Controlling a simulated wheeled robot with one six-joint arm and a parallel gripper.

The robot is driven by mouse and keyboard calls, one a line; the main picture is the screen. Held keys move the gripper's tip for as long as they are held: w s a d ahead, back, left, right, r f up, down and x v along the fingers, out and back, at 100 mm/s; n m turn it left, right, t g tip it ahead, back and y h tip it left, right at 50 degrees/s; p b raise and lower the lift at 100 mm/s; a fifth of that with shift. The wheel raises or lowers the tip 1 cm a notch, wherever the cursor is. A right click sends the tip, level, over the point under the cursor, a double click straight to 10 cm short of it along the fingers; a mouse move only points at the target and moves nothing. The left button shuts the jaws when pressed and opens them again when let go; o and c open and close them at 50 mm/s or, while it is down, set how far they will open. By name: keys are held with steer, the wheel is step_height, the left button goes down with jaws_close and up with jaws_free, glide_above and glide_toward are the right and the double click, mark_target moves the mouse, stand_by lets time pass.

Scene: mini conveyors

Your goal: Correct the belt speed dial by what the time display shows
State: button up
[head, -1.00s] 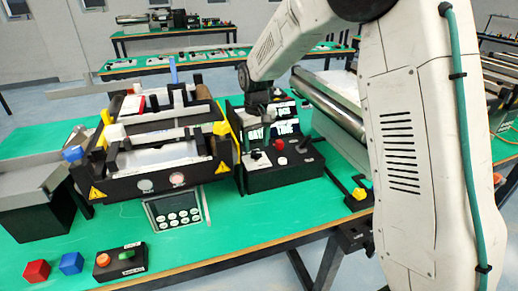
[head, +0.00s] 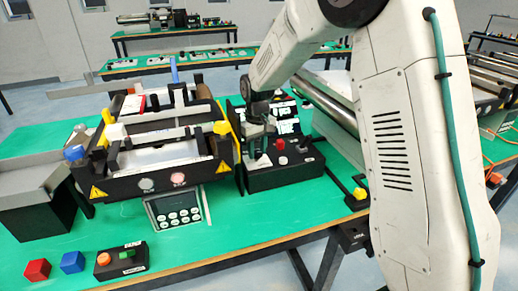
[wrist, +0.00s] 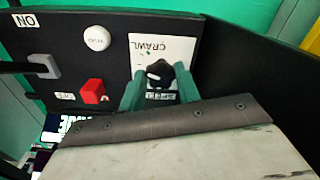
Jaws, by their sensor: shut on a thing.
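The speed dial (wrist: 157,76) is a black knob on a white plate (wrist: 176,47) that reads "CRAWL" at one end. In the wrist view my gripper (wrist: 160,86) has its two green fingers closed on either side of the knob. In the head view my gripper (head: 257,156) reaches down from above onto the left part of the black control box (head: 290,176) and covers the dial. The display (head: 287,122) stands at the back of that box, partly hidden by my arm; I cannot read it. Only a cut-off bit of a lit screen (wrist: 62,126) shows in the wrist view.
On the box are a red control (wrist: 93,91), a white round button (wrist: 97,38) and a grey switch (wrist: 44,66) beside an "ON" label. A small conveyor (head: 160,165) stands left of the box.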

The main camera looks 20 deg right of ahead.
mark_target(258, 153)
steer(key=n, duration=0.4)
steer(key=o, duration=1)
steer(key=shift+c, duration=0.2)
steer(key=shift+r, duration=0.1)
step_height(258, 153, up, 8)
steer(key=shift+f, duration=0.15)
